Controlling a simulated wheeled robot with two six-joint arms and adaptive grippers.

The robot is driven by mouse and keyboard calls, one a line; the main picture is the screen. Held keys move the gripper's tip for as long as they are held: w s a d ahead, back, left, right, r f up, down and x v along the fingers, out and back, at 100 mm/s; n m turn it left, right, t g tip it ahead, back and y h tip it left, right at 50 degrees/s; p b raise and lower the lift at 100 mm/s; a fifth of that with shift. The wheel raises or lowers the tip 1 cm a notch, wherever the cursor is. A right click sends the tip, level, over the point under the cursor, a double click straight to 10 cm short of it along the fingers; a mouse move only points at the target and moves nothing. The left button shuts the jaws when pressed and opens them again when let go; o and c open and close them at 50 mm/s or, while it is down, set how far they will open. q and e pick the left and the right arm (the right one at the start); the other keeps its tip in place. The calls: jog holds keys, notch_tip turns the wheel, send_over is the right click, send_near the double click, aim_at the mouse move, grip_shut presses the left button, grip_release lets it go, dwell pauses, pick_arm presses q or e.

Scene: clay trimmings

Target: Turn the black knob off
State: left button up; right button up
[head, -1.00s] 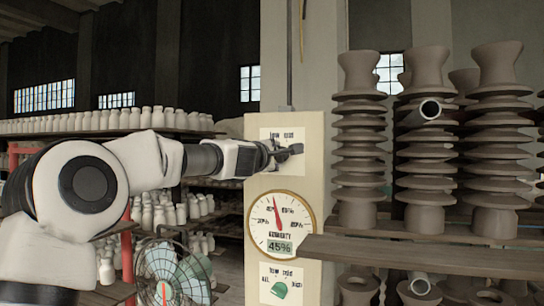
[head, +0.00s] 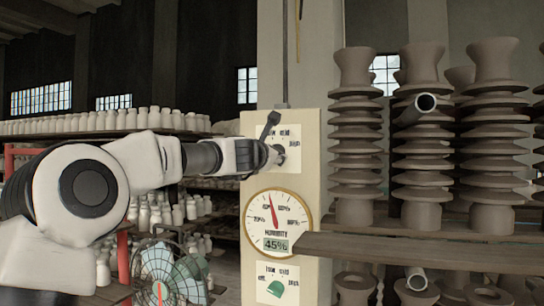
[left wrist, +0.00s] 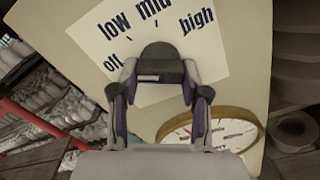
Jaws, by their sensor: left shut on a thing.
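The black knob (left wrist: 160,62) sits on a white label panel (left wrist: 112,45) marked off, low, mid and high. In the left wrist view it is held between the two fingertips of my left gripper (left wrist: 160,75), one on each side. My left gripper shows in the head view (head: 273,154) against the upper panel (head: 291,133) on the pale post, mostly covering the knob. The knob's pointer setting is hard to read. My right gripper is not in view.
A humidity gauge (head: 277,222) is just below the gripper, with a green knob (head: 276,288) on another panel lower down. A wooden shelf (head: 420,251) with stacked clay pieces stands right. A fan (head: 170,274) stands lower left.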

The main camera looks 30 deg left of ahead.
pick_arm(q)
jog(key=shift+r+n, duration=0.25)
jog(key=shift+n, duration=0.45)
jog(key=o, duration=1.1)
jog(key=shift+o, duration=0.2)
jog(key=shift+f, duration=0.15)
